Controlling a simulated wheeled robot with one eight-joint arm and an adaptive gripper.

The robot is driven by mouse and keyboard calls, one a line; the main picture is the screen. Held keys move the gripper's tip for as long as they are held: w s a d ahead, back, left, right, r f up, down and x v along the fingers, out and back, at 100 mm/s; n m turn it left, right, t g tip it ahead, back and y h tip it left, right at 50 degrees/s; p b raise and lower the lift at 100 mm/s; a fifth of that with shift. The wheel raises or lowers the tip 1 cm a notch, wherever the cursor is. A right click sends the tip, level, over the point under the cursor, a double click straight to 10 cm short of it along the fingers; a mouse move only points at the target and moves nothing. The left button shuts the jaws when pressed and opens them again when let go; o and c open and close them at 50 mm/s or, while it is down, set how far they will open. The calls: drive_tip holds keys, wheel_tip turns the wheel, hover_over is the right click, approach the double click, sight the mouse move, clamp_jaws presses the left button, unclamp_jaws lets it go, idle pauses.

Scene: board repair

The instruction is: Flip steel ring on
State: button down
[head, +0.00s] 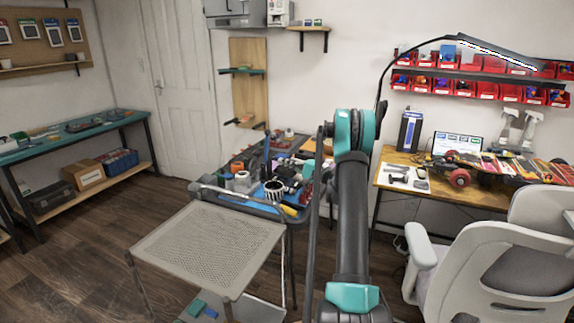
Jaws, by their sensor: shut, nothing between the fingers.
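I cannot make out anything that is clearly the steel ring. A white and dark ribbed round thing (274,190) stands among the clutter on the dark cart, but I cannot tell what it is. My teal and dark grey arm rises through the middle of the head view and hides part of the workbench and cart behind it. My gripper does not show in this view.
A grey perforated cart (205,247) stands in front of the cluttered dark cart (262,208). A desk (403,160) with a laptop (457,144) and skateboard (505,166) is at right, behind a grey chair (500,255). A lit lamp (497,53) hangs above. Floor at left is clear.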

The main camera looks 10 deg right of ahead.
sight(258, 154)
drive_tip(key=x, duration=0.9)
drive_tip(key=shift+w+a, duration=0.15)
drive_tip(key=shift+a, duration=0.1)
drive_tip(key=shift+a+r, duration=0.1)
drive_tip(key=shift+r, duration=0.05)
